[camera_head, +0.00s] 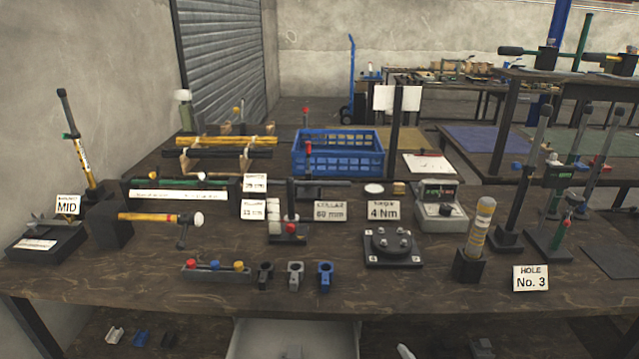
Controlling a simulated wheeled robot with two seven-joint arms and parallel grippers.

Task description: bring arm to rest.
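Neither of my grippers nor my arms show in the head view. The task names no object besides the arm. In front of me stands a dark wooden workbench (400,306) with tools and fixtures on it. Whether my grippers are open or shut is not shown.
The bench carries a blue crate (338,160), a yellow-handled mallet (155,217), a small tray with coloured knobs (215,273), a black plate with bolts (392,248), a grey meter (440,212) and upright tools at the right. The front strip is mostly clear.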

